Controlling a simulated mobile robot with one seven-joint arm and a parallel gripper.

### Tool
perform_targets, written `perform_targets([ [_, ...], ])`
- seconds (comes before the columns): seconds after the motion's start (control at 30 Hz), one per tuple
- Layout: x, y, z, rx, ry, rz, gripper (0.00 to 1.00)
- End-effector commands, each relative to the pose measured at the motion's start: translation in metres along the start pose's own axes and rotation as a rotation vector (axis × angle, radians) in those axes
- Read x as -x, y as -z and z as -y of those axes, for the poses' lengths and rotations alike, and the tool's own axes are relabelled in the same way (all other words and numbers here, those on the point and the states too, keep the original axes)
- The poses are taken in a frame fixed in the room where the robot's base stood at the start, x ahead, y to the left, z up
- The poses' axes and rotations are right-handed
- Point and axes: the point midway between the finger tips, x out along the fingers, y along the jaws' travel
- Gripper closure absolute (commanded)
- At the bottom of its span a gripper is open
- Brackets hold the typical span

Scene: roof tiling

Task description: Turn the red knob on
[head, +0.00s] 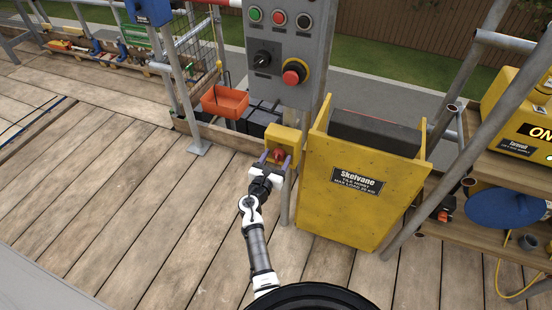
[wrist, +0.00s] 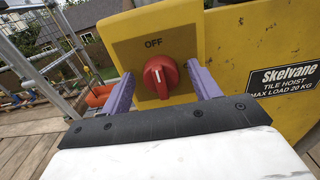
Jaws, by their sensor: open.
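The red knob (wrist: 160,76) is a round rotary switch with a raised grip bar and a pale mark, on a yellow box (wrist: 214,42). The word OFF is printed above it, and the grip bar stands nearly upright. In the head view the knob (head: 279,155) shows small, just beyond my gripper (head: 275,159). My gripper is open, with its purple fingers to the left and right of the knob in the wrist view (wrist: 162,88). The fingers look apart from the knob, though I cannot tell the exact depth. Nothing is held.
A grey control panel (head: 292,85) with buttons, a black selector and a red mushroom button stands above the yellow box. A yellow tile hoist (head: 330,212) is close on the right. An orange bin (head: 225,101) is behind left. The plank deck (head: 110,175) is clear at left.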

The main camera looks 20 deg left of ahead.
Motion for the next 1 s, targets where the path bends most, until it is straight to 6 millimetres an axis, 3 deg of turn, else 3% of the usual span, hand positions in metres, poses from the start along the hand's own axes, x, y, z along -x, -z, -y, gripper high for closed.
perform_targets([
  [0.2,-0.0001,0.0,0.0002,0.0,0.0,0.0,0.4],
  [0.53,0.0002,0.0001,0.0001,0.0,0.0,0.0,0.82],
  [1.0,-0.0002,0.0033,0.0012,-0.126,0.003,0.001,0.82],
])
